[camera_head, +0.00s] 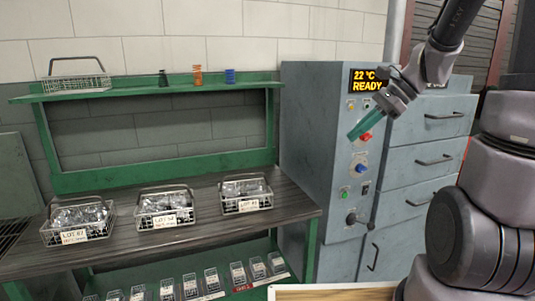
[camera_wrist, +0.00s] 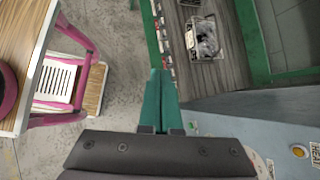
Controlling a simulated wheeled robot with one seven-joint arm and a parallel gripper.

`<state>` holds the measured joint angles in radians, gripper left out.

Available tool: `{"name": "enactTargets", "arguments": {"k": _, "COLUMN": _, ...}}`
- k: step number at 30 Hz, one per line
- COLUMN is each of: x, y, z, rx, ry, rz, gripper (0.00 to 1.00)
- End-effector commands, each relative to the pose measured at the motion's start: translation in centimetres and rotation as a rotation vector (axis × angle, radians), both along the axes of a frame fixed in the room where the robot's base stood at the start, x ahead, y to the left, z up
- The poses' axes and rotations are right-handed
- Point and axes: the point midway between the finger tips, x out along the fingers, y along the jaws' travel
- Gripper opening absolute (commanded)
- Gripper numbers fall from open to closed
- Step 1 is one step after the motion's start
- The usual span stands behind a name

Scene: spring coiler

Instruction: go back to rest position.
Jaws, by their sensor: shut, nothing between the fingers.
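My gripper (camera_head: 359,129) is raised in front of the grey machine cabinet (camera_head: 311,150) in the head view. Its green fingers are shut and hold nothing. In the wrist view the fingers (camera_wrist: 160,98) show closed together, with the floor and the bench edge beyond them. My arm reaches in from the upper right of the head view. In that view the fingers overlap the cabinet's control panel near a red button; I cannot tell the gap between them.
The cabinet display reads "22 °C READY". A green workbench (camera_head: 165,238) on the left bears several wire baskets of parts. An empty basket (camera_head: 77,84) stands on the upper shelf.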

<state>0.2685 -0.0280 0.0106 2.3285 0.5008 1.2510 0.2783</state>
Motion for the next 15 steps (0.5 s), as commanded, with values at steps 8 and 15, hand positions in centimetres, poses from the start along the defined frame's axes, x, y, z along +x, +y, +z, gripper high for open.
{"name": "enactTargets", "arguments": {"k": 8, "x": -6.6, "y": 0.0, "z": 5.1, "rx": -0.413, "ry": -0.422, "rz": 0.389, "gripper": 0.00}}
{"name": "enactTargets", "arguments": {"k": 15, "x": -10.3, "y": -1.3, "z": 8.5, "rx": -0.715, "ry": -0.720, "rz": 0.633, "gripper": 0.00}}
